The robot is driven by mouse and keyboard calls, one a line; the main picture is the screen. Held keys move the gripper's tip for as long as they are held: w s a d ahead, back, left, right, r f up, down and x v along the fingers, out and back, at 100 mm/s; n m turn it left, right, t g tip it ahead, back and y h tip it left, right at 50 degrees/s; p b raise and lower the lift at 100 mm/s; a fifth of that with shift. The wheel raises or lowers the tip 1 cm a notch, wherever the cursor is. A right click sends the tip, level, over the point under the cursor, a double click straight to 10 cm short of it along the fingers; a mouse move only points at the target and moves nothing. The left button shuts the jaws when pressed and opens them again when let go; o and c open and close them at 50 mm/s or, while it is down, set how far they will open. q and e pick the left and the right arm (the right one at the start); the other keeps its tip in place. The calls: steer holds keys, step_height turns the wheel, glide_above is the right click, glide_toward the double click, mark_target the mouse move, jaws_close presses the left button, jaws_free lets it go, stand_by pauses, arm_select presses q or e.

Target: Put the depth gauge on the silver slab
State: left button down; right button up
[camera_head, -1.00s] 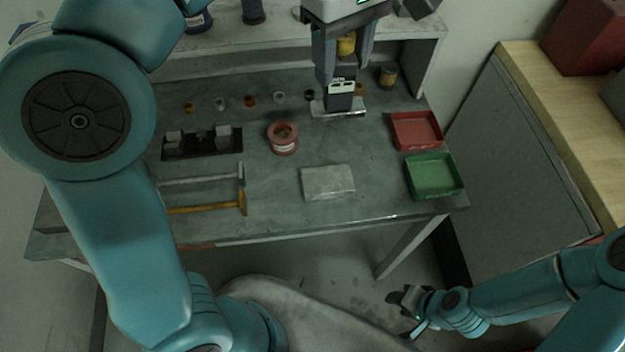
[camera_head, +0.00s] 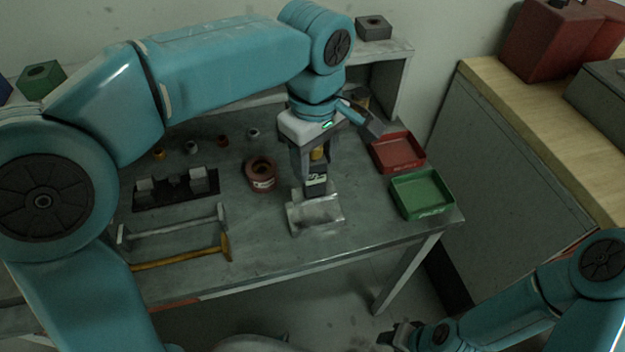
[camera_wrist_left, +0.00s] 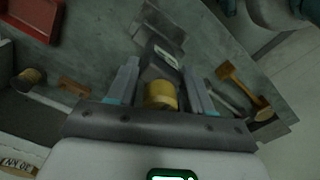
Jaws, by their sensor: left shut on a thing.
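The depth gauge (camera_head: 316,184) has a dark body with a small display, a yellow part on top and a flat metal foot. It is upright in my left gripper (camera_head: 315,172), which is shut on it. The silver slab (camera_head: 316,218) lies on the grey bench directly below, partly covered by the gauge. I cannot tell whether the foot touches the slab. In the left wrist view the gauge (camera_wrist_left: 161,62) sits between the fingers, its yellow part nearest the camera. My right gripper (camera_head: 400,336) is low at the bottom, away from the bench; its jaws are unclear.
A red bin (camera_head: 398,153) and a green bin (camera_head: 422,194) stand right of the slab. A reddish roll (camera_head: 261,175) is to its left. A yellow-handled hammer (camera_head: 185,256) lies front left. A black holder (camera_head: 176,189) stands further left. The bench in front of the slab is clear.

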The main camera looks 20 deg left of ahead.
mark_target(315, 176)
arm_select(q)
steer(key=shift+d+f, duration=0.1)
steer(key=shift+f, duration=0.35)
step_height(315, 176, down, 4)
steer(key=shift+f, duration=0.15)
steer(key=shift+w, duration=0.1)
steer(key=shift+f, duration=0.1)
steer(key=shift+f+b, duration=0.1)
steer(key=shift+b, duration=0.2)
steer(key=shift+c, duration=2.3)
jaws_free()
steer(key=shift+r, duration=0.3)
step_height(315, 176, up, 12)
steer(key=shift+f+p, duration=0.15)
steer(key=shift+p, duration=0.75)
